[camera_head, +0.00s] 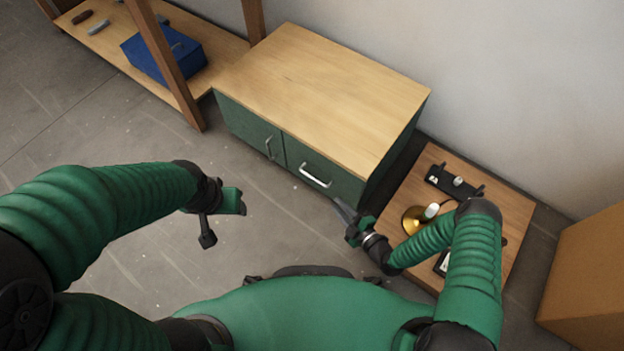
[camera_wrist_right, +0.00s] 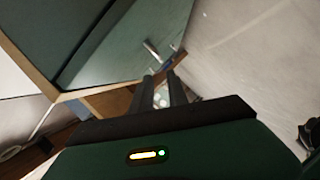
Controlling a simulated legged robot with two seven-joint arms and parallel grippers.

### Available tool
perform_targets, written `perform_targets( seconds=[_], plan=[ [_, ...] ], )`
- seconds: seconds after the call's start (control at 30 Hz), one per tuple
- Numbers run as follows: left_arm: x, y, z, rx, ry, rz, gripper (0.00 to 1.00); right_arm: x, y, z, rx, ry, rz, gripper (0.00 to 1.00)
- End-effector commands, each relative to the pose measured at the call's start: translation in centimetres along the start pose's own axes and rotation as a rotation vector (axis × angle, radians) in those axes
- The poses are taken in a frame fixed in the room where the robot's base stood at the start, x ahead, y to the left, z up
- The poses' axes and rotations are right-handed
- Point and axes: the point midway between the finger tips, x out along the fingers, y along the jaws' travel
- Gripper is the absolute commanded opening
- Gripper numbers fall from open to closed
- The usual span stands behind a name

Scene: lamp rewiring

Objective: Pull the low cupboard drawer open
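The low cupboard (camera_head: 330,85) has a light wooden top and dark green fronts. Its drawer (camera_head: 325,165) is the right-hand front, flush with the cupboard, with a silver bar handle (camera_head: 315,176). In the right wrist view, a handle (camera_wrist_right: 152,48) shows just beyond my fingertips. My right gripper (camera_head: 341,206) is in front of the drawer, a little right of and below the handle. In the wrist view its two dark fingers (camera_wrist_right: 162,90) are parted, with nothing seen between them. My left gripper (camera_head: 225,218) hangs over the floor, away from the cupboard; its finger gap is unclear.
A low wooden table (camera_head: 510,215) right of the cupboard holds a brass lamp part (camera_head: 412,219) and a black tray (camera_head: 450,182), close to my right arm. A wooden shelf with a blue box (camera_head: 165,55) stands left. The floor before the cupboard is clear.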

Motion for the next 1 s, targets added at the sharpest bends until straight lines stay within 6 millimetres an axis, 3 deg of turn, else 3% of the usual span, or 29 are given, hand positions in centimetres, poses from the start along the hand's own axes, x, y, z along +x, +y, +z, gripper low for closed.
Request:
perform_targets(
  seconds=[0.4, 0.6, 0.77, 1.0],
  plan=[
    [5.8, 0.0, 1.4, 0.0, -0.001, 0.0, 0.56, 10.3, -0.6, 0.4, 0.004, 0.001, -0.002, 0.2],
    [8.0, 0.0, 1.9, 0.0, -0.001, 0.0, 0.56, 14.5, -0.5, 0.3, 0.003, 0.0, -0.004, 0.2],
    [8.5, 0.0, 2.0, 0.0, -0.001, 0.0, 0.56, 15.9, -0.2, 0.1, 0.006, -0.001, -0.004, 0.2],
    [8.4, 0.0, 2.0, 0.0, -0.001, 0.0, 0.56, 16.1, 0.0, 0.0, 0.006, -0.001, -0.006, 0.2]
  ],
)
